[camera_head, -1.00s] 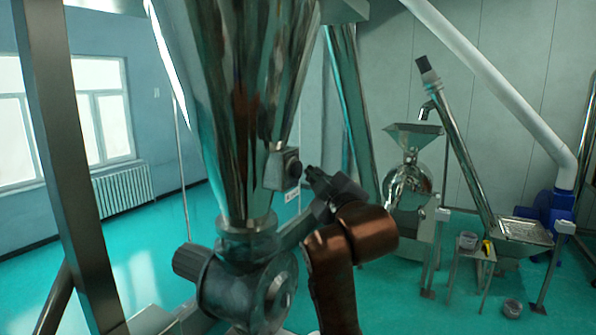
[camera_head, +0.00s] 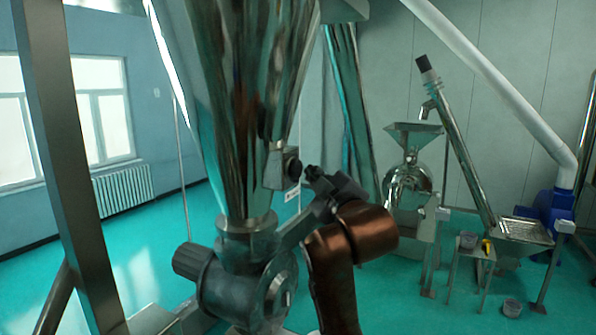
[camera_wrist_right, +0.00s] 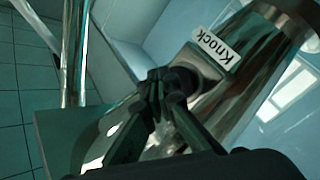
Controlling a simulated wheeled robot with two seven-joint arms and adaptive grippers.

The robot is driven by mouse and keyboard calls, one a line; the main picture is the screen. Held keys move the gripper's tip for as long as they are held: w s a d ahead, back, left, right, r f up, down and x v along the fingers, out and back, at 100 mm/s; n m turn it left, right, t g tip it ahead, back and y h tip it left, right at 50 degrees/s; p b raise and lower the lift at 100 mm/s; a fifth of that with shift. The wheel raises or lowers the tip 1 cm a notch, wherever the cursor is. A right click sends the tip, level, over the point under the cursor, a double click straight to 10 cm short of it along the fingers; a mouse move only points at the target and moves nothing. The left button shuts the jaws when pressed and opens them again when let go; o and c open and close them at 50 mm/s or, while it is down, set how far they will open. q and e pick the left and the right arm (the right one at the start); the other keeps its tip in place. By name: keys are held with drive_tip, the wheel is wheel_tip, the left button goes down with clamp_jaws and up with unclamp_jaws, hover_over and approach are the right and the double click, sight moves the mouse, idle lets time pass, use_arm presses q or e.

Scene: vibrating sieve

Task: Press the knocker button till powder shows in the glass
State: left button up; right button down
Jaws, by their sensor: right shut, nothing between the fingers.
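The knocker is a small grey box (camera_head: 275,168) on the side of the shiny steel hopper cone (camera_head: 240,110), with a dark round button (camera_head: 293,169) facing right. In the right wrist view a white "Knock" label (camera_wrist_right: 214,47) sits above the dark button (camera_wrist_right: 187,80). My right gripper (camera_head: 310,172) is shut and empty, pointing at the button from the right. In the head view a small gap shows between them; in the wrist view the fingertips (camera_wrist_right: 163,82) overlap the button's edge, and contact cannot be told. I cannot make out the glass or any powder. My left gripper is out of view.
A valve housing (camera_head: 250,285) hangs below the cone. A steel post (camera_head: 65,150) stands at the left. Behind at the right are a mill with a funnel (camera_head: 412,135), a slanted tube (camera_head: 460,150) and a small table (camera_head: 475,249). Green floor is open at left.

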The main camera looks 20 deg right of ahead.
drive_tip(key=shift+w+a, duration=0.1)
drive_tip(key=shift+w+a, duration=0.2)
drive_tip(key=shift+w, duration=0.05)
idle(0.3)
drive_tip(key=shift+w+a+p, duration=0.3)
drive_tip(key=shift+w+a, duration=0.35)
idle(1.4)
drive_tip(key=shift+s+d, duration=0.1)
drive_tip(key=shift+d, duration=0.05)
drive_tip(key=shift+s+d, duration=0.7)
drive_tip(key=shift+s, duration=0.1)
drive_tip(key=s+d, duration=0.1)
drive_tip(key=s, duration=0.1)
drive_tip(key=s+d+b, duration=0.1)
drive_tip(key=d, duration=0.1)
drive_tip(key=shift+s+d, duration=0.15)
drive_tip(key=shift+s, duration=0.2)
